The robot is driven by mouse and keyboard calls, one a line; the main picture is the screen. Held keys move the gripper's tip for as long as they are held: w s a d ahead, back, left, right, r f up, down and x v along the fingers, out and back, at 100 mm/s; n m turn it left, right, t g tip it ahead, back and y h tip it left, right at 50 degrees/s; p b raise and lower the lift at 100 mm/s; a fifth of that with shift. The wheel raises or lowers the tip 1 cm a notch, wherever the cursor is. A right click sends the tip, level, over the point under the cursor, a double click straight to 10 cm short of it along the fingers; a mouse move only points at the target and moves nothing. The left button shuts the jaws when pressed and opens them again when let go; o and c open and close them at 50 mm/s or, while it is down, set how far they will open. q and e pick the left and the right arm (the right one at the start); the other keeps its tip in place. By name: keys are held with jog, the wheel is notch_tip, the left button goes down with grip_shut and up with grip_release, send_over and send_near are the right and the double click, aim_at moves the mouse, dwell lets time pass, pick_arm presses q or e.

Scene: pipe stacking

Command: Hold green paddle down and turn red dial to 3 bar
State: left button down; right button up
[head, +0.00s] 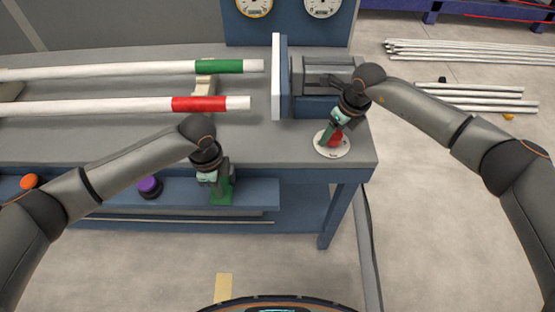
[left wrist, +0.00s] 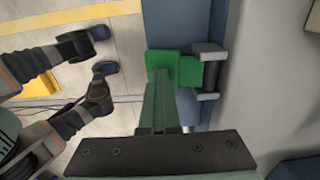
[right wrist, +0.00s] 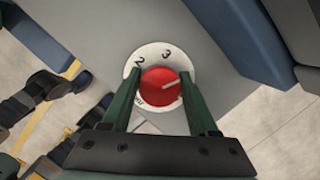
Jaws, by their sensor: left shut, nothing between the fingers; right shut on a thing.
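The green paddle (head: 222,199) is on the bench's front shelf, below my left gripper (head: 214,188). In the left wrist view, the closed fingers (left wrist: 160,98) overlap the near edge of the paddle (left wrist: 165,62); I cannot tell how hard they press. The red dial (head: 336,140) sits on a round white scale plate (head: 330,150) at the bench's right front corner. My right gripper (head: 338,130) is shut on it from above. In the right wrist view, the fingers flank the dial (right wrist: 158,90). Its white line points right and slightly up, clockwise of the printed 3. Other marks are partly covered.
Two white pipes, one with a green band (head: 218,66) and one with a red band (head: 198,104), lie on the bench. A white plate (head: 276,78) with a grey mechanism stands behind the dial. Purple (head: 149,187) and orange (head: 30,181) knobs are at the left front.

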pick_arm(q)
jog(key=shift+a+f, duration=0.1)
jog(key=shift+f, duration=0.05)
pick_arm(e)
jog(key=shift+w+d+r, duration=0.1)
jog(key=shift+w+d, duration=0.1)
jog(key=shift+d, duration=0.2)
jog(key=shift+n+g, duration=0.3)
jog(key=shift+n, duration=1.3)
pick_arm(q)
jog(key=shift+r, duration=2.15)
pick_arm(e)
jog(key=shift+w+r, duration=0.1)
jog(key=o, duration=0.8)
pick_arm(q)
jog(key=shift+w, duration=0.1)
pick_arm(e)
jog(key=o, duration=0.3)
jog(key=shift+o, duration=0.5)
jog(key=shift+a+f+y, duration=0.15)
jog(key=shift+f+y, duration=0.05)
jog(key=shift+y, duration=0.1)
